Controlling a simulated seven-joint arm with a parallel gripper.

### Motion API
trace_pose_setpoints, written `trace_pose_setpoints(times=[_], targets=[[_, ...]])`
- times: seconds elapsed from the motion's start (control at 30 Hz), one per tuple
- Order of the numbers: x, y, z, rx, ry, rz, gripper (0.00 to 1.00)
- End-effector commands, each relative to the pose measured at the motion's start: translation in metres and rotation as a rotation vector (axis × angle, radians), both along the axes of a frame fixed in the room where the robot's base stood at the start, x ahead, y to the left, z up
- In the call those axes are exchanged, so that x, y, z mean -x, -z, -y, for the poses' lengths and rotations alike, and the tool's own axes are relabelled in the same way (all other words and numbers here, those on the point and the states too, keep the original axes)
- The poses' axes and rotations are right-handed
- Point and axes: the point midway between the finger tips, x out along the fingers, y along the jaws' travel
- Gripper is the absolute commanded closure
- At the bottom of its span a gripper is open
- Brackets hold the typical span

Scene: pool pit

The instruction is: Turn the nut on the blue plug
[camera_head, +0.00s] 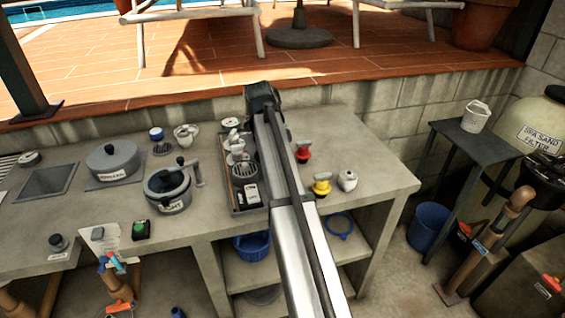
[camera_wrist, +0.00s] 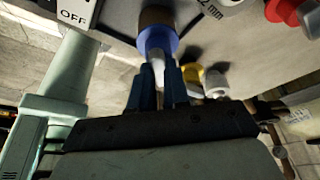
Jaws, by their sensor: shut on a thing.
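The blue plug (camera_wrist: 164,38) shows at the top middle of the wrist view, with a brown part behind it. A light grey nut (camera_wrist: 158,68) sticks out of it towards me. My gripper (camera_wrist: 161,76) has its two dark blue fingers on either side of the nut, shut on it. The fingers hide part of the nut, so its exact turn is hard to tell. In the head view my arm covers the blue plug and the fingers.
A red plug (camera_head: 303,155), a yellow plug (camera_head: 321,188) and a white plug (camera_head: 347,181) stand on the bench (camera_head: 375,150) right of my arm. A dark tray (camera_head: 238,208) with several parts lies left of it, with a pot (camera_head: 168,193) further left. The bench's right end is clear.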

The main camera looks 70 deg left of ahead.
Motion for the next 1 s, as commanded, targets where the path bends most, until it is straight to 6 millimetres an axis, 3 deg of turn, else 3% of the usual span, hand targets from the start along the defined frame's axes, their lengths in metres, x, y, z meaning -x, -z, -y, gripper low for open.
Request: trace_pose_setpoints(times=[0.03, 0.07, 0.33, 0.63, 0.83, 1.0], targets=[[0.0, 0.001, 0.0, 0.0, -0.001, -0.001, 1.0], [0.0, 0.001, 0.0, 0.0, -0.001, -0.001, 0.82], [0.0, 0.0, 0.0, 0.0, -0.001, 0.0, 0.57], [0.0, -0.001, 0.0, -0.001, -0.001, 0.0, 0.57], [0.003, -0.013, -0.004, -0.008, -0.003, 0.001, 0.57], [0.019, -0.011, -0.023, -0.008, -0.005, 0.0, 0.57]])
